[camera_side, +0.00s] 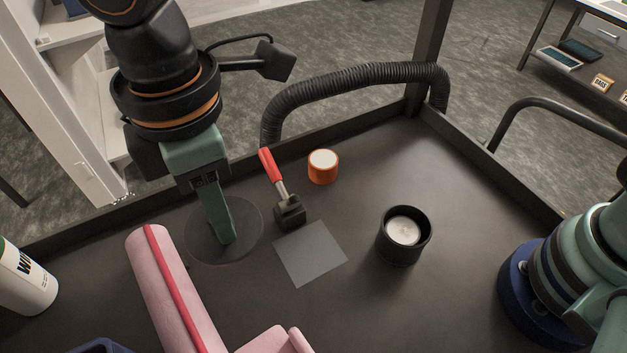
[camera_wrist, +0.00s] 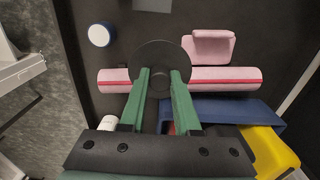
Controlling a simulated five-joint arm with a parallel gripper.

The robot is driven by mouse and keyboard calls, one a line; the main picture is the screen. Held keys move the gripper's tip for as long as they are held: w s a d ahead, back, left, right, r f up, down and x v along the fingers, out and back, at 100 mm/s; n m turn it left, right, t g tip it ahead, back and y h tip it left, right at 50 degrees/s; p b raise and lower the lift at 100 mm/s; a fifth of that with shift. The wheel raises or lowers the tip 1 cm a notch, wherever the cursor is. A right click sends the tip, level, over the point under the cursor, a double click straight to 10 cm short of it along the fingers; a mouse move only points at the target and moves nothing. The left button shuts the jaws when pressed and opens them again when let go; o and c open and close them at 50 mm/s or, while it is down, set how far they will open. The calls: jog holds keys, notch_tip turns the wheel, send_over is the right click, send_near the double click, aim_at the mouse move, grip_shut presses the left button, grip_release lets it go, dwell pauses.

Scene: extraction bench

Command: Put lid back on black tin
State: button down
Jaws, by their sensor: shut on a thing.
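The black tin (camera_side: 391,250) stands upright and open on the right of the bench in the side view, with pale contents showing inside. Its lid (camera_side: 203,236) is a dark round disc, hard to tell from the bench in the side view. In the wrist view the lid (camera_wrist: 158,48) is clearer and covers part of a pink roll. My gripper (camera_side: 228,240) is shut on the lid's small central knob. In the wrist view my gripper (camera_wrist: 161,80) has a green finger on each side of the knob. The tin is not visible in the wrist view.
A red-handled brush (camera_side: 287,210), an orange jar (camera_side: 323,172) and a grey square (camera_side: 310,254) lie between lid and tin or behind. The pink roll (camera_side: 170,285) is at front left. A white bottle (camera_side: 22,280) stands far left. Bench around the tin is clear.

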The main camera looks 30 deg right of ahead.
jog(key=s+d+f+m, duration=0.1)
jog(key=s+d+f, duration=0.15)
jog(key=d, duration=1.05)
jog(key=s+d+f+m, duration=0.15)
jog(key=d+f, duration=0.25)
jog(key=d, duration=0.9)
jog(key=shift+f, duration=2.8)
jog(key=shift+f, duration=0.2)
jog(key=shift+c, duration=0.3)
grip_release()
notch_tip(320, 180, up, 7)
